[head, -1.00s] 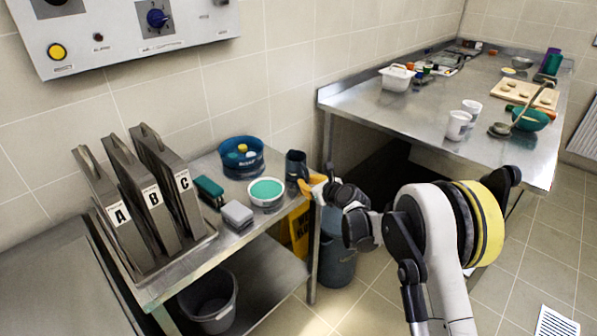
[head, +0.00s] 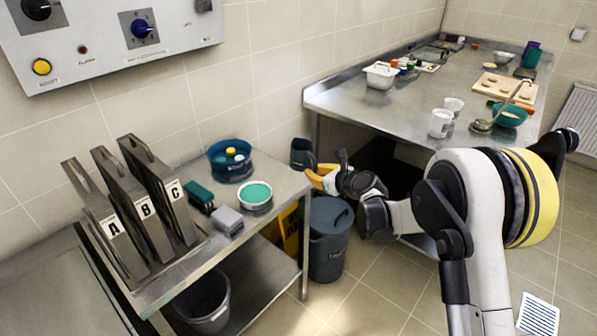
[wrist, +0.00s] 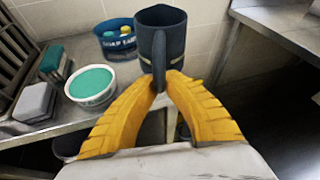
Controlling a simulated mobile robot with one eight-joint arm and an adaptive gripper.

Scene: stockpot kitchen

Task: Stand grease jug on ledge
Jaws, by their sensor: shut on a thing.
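The grease jug (head: 301,153) is a dark blue-grey jug with a handle. My gripper (head: 322,175) is shut on its handle, with yellow fingers closed around it. In the wrist view the jug (wrist: 162,28) is upright in front of the fingertips (wrist: 161,88), its open top showing. In the head view it shows at the right end of the low steel ledge (head: 178,262), near the wall.
On the ledge are a blue tub (head: 231,170), a teal-topped bowl (head: 255,195), a grey block (head: 227,219), a green brush-like item (head: 199,194) and lettered panels (head: 165,195). A lidded bin (head: 329,245) stands right of it. A large steel table (head: 400,115) is behind.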

